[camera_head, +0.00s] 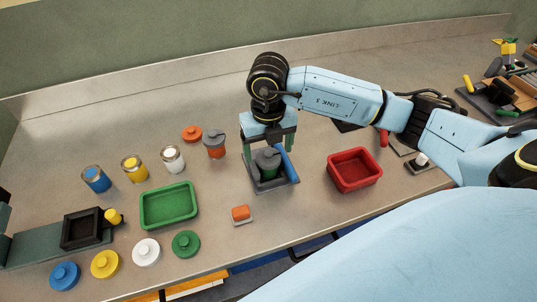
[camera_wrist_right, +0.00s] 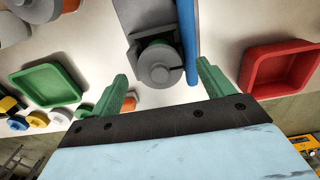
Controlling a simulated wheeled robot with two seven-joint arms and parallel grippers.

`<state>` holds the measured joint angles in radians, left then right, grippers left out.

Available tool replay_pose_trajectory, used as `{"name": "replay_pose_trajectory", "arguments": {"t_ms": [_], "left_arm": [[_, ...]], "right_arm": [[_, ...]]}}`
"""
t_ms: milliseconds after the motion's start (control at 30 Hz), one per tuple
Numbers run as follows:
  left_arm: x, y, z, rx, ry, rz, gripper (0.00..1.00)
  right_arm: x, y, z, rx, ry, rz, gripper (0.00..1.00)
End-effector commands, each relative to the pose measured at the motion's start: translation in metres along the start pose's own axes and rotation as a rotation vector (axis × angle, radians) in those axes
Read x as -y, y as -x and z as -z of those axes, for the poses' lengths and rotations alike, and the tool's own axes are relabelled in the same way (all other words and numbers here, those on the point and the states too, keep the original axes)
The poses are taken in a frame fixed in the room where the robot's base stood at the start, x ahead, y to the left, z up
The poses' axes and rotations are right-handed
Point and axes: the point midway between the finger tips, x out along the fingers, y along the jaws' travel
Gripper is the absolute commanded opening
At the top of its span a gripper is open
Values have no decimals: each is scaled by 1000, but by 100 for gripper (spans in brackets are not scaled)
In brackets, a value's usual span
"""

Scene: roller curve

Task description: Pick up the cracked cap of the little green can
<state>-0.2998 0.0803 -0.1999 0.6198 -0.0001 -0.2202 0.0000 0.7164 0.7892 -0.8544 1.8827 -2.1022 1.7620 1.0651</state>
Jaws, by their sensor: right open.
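The little green can (camera_head: 268,172) stands in a dark holder with an upright blue bar (camera_head: 286,163) on its right side. Its grey cap (camera_head: 267,157) is on top and also shows in the right wrist view (camera_wrist_right: 160,66), where a dark slit runs in from its right edge. My right gripper (camera_head: 268,144) is open above the can, pointing down. In the wrist view its green fingertips (camera_wrist_right: 165,85) stand apart on either side of the cap, with nothing between them gripped. The blue bar lies close to the right finger. My left gripper is not in view.
A green tray (camera_head: 169,222) stands left and a red tray (camera_head: 372,187) right. An orange can (camera_head: 215,150) with a grey cap and several other cans stand behind left. Loose coloured lids lie in front left. An orange-topped block (camera_head: 241,213) lies in front of the holder.

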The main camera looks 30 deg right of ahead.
Motion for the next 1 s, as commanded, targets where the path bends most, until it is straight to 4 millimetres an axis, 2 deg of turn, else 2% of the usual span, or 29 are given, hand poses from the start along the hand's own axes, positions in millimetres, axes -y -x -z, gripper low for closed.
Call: {"name": "replay_pose_trajectory", "arguments": {"t_ms": [100,300,733,1000], "left_arm": [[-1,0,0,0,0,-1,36],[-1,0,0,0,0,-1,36],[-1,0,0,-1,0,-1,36],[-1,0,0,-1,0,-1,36]], "right_arm": [[0,-8,0,-1,2,0,80],[0,-9,0,0,2,-1,80],[0,-8,0,0,1,-1,27],[0,-5,0,2,1,-2,26]]}}
